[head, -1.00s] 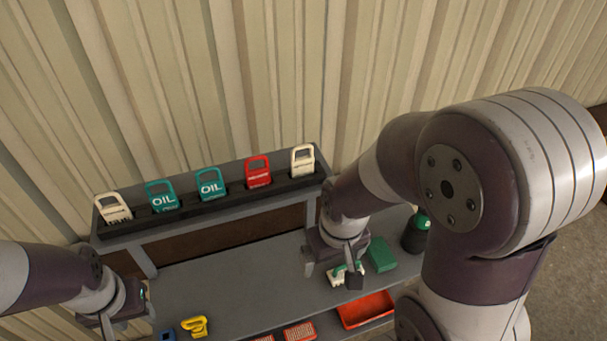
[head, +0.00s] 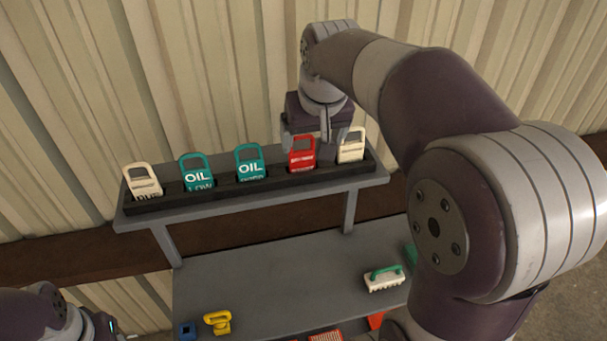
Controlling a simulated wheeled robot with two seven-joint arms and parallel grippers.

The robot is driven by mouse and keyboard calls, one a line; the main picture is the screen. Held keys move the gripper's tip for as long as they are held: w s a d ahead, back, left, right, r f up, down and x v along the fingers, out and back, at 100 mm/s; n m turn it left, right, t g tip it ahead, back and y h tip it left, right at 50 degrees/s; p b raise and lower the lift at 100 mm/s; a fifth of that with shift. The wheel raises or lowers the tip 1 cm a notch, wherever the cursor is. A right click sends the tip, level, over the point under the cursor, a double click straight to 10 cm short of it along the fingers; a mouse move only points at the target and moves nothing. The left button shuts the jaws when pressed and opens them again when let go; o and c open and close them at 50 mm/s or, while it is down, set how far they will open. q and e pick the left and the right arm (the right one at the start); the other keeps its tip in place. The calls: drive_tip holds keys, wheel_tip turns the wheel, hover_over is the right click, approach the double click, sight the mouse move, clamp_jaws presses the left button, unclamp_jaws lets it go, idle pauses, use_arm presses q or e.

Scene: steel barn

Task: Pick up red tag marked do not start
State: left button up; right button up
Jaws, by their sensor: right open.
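The red tag (head: 302,157) stands upright in the black slotted rack (head: 225,191) on the raised shelf. It is between a teal OIL tag and a cream tag, and its small lettering is too small to read. My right gripper (head: 308,140) is open at the red tag's upper part, with its fingers close around or beside it; I cannot tell whether they touch. My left gripper (head: 108,326) shows only partly at the bottom left, away from the rack, and its jaws are not clear.
Two teal OIL tags (head: 197,172) (head: 249,163) and cream tags (head: 142,182) (head: 351,146) share the rack. On the bench (head: 265,275) below are a white brush with a green handle (head: 383,279), a yellow piece (head: 218,322) and a blue piece (head: 187,330). The corrugated wall stands close behind.

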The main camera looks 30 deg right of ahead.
sight(300, 151)
drive_tip(key=f, duration=0.1)
drive_tip(key=w+f+b, duration=0.1)
drive_tip(key=shift+w+a+f, duration=0.3)
drive_tip(key=shift+a+f, duration=0.1)
drive_tip(key=shift+w+a+p, duration=0.35)
drive_tip(key=shift+w+p, duration=0.05)
drive_tip(key=shift+p, duration=0.55)
drive_tip(key=shift+x, duration=1.2)
drive_tip(key=shift+s+d+f, duration=0.3)
drive_tip(key=shift+d, duration=0.25)
drive_tip(key=shift+a, duration=0.15)
drive_tip(key=c, duration=0.8)
use_arm(q)
drive_tip(key=shift+w+a+f, duration=0.1)
drive_tip(key=shift+w+a, duration=0.25)
drive_tip(key=shift+a, duration=0.4)
use_arm(e)
drive_tip(key=shift+w+a, duration=0.15)
drive_tip(key=shift+a, duration=0.15)
drive_tip(key=shift+c, duration=1.4)
